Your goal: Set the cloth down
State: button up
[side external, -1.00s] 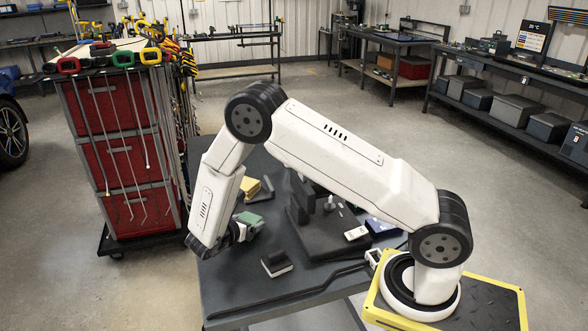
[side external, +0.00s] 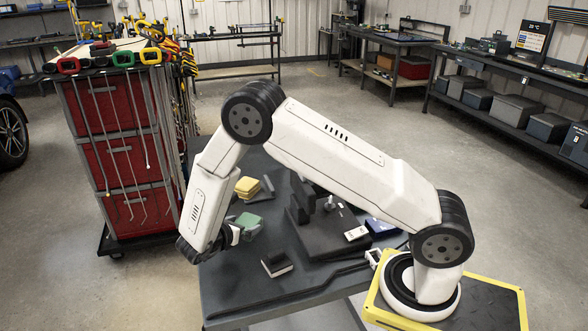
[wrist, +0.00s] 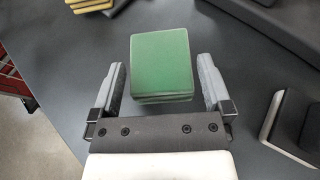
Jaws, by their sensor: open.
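The green folded cloth (side external: 249,222) looks like a thick square pad and lies on the dark table near its left edge. In the wrist view the cloth (wrist: 161,58) sits just ahead of my gripper, its near end between the fingertips. My gripper (wrist: 161,74) is open, with one finger on each side of the cloth and a visible gap on both sides. In the side view my gripper (side external: 236,233) is to the left of the cloth, low over the table edge, partly hidden by my wrist.
A yellow stack (side external: 247,187) is behind the cloth, beside a dark holder (side external: 266,187). A black-and-white block (side external: 277,264) lies to the front right. A dark fixture (side external: 325,232) stands right of these. The red-drawer cart (side external: 120,150) stands left of the table.

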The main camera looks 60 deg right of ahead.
jog(key=v, duration=0.9)
jog(key=shift+a, duration=0.15)
